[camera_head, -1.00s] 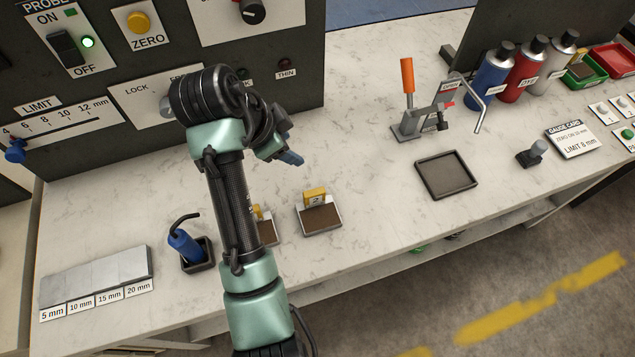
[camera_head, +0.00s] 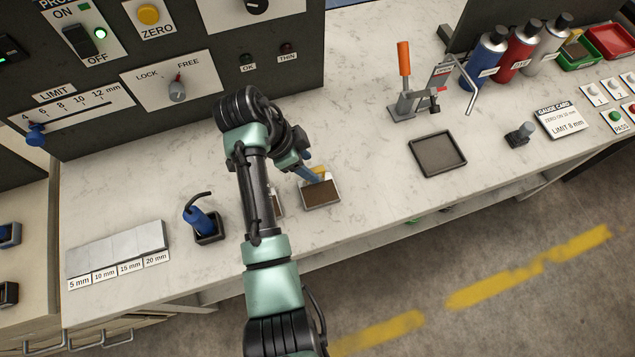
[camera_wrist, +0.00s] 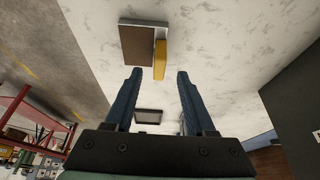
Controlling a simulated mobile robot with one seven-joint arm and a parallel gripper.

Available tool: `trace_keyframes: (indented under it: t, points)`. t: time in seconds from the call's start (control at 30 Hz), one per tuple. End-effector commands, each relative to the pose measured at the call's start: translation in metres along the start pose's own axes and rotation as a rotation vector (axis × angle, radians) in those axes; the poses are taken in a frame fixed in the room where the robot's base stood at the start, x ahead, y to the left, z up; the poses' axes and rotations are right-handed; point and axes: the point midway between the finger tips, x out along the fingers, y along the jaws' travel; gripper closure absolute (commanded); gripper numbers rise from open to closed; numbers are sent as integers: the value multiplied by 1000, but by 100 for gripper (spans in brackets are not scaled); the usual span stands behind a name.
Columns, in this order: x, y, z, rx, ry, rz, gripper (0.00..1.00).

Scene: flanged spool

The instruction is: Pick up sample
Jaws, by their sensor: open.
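A yellow sample block (camera_head: 321,172) stands at the back edge of a brown pad in a light-edged holder (camera_head: 321,194), beside my arm. In the wrist view the yellow block (camera_wrist: 160,60) lies along the brown pad (camera_wrist: 136,46), just past my fingertips and nearer the left finger. My gripper (camera_wrist: 158,76) is open, with its blue fingers apart and nothing held. In the head view my gripper (camera_head: 307,172) is close by the yellow block and partly covers it. I cannot tell the exact gap. A second holder (camera_head: 278,204) is mostly hidden behind my arm.
A blue-handled tool (camera_head: 201,222) stands in a black holder on the left, near grey gauge plates (camera_head: 117,250). An empty dark tray (camera_head: 438,154) and a toggle clamp (camera_head: 415,95) are to the right. The control panel (camera_head: 165,60) rises behind. Bare counter lies between.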

Motion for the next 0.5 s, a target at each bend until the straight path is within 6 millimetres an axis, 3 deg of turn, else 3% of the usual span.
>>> trace_keyframes:
  t: [0.3,0.5]
  points:
    - [42,1,1,1,-1,3,45]
    - [46,1,1,1,-1,0,45]
